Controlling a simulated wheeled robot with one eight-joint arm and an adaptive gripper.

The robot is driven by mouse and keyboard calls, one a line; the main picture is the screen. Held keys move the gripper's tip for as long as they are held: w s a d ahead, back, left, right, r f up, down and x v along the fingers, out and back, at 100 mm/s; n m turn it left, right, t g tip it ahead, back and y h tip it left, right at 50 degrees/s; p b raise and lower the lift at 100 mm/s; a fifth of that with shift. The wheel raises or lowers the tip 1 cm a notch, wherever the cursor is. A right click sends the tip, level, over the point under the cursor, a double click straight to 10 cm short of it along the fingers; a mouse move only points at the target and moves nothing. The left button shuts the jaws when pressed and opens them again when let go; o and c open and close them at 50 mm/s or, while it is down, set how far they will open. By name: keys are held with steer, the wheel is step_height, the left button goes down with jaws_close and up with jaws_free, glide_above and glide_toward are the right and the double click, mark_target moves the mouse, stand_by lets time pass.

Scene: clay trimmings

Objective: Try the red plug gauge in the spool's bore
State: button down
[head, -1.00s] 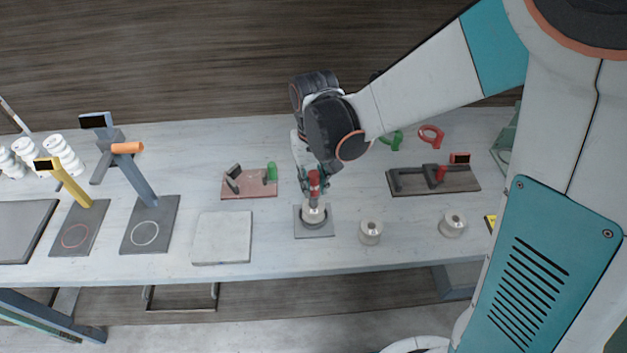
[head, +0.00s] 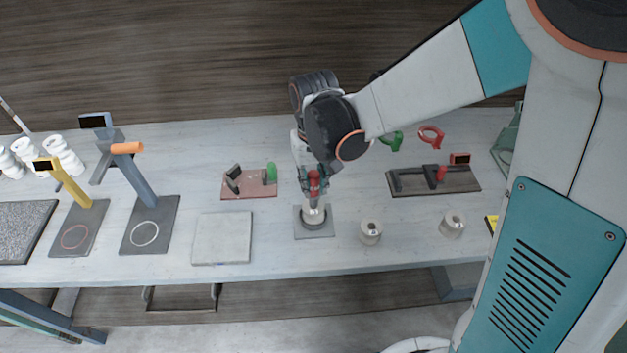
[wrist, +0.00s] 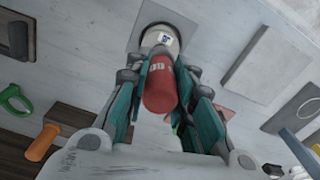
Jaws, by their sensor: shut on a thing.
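My gripper (head: 314,183) is shut on the red plug gauge (head: 314,176). In the wrist view the gauge (wrist: 161,90) shows as a red cylinder between the two teal fingers (wrist: 160,85). The spool (head: 314,214) is pale and stands on a small grey plate (head: 301,232). It also shows in the wrist view (wrist: 160,36), just past the gauge's far end. The gauge is upright above the spool and in line with it. Its lower end and the bore are hidden, so I cannot tell whether it is in the bore.
Two more spools stand to the right, one near (head: 371,232) and one farther right (head: 453,226). A pink stand with a green plug (head: 271,172) is at left, a dark rack (head: 433,182) at right. A pale slab (head: 222,238) lies left of the plate.

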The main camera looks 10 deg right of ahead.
mark_target(314, 173)
steer(key=shift+s+f+b, duration=0.1)
steer(key=shift+f+b, duration=0.5)
steer(key=shift+f, duration=0.05)
stand_by(1.3)
steer(key=shift+r, duration=0.1)
steer(key=shift+r+p, duration=1.8)
steer(key=shift+r, duration=0.65)
